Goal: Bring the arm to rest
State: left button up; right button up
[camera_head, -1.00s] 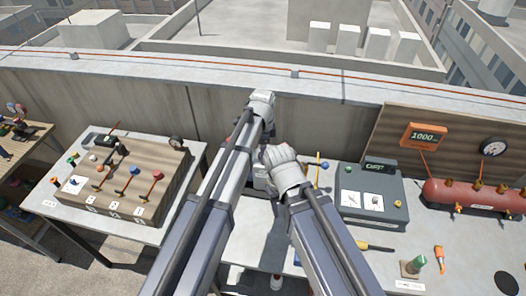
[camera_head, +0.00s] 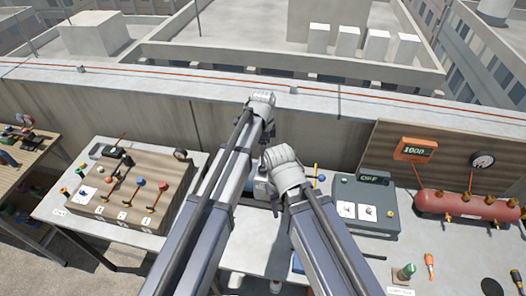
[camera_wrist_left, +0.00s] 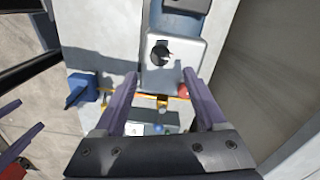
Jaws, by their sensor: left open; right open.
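My left arm (camera_head: 205,205) reaches up and away over the bench, its pale wrist (camera_head: 262,104) in front of the low wall. In the left wrist view, the purple fingers of my left gripper (camera_wrist_left: 160,76) stand wide apart with nothing held between them. Beyond them are a grey box with a black knob (camera_wrist_left: 160,52) and a small yellow fitting; I cannot tell whether the fingers touch anything. My right gripper (camera_head: 284,168) is beside the left arm over the bench, its fingers mostly hidden by the pale wrist.
A wooden board with levers (camera_head: 140,192) stands on the left bench. A low wall (camera_head: 170,112) runs behind.

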pick_arm(q)
jog(key=s+a+n, duration=1.7)
jog(key=s+n, duration=0.1)
jog(key=s+d+f+m+y+b, duration=0.1)
jog(key=s+d+f+m+b, duration=0.3)
jog(key=d+f+b, duration=0.5)
jog(key=shift+s+d+f+b, duration=0.4)
jog(key=shift+s+d+b, duration=0.1)
jog(key=shift+d, duration=0.55)
jog(key=shift+c, duration=0.2)
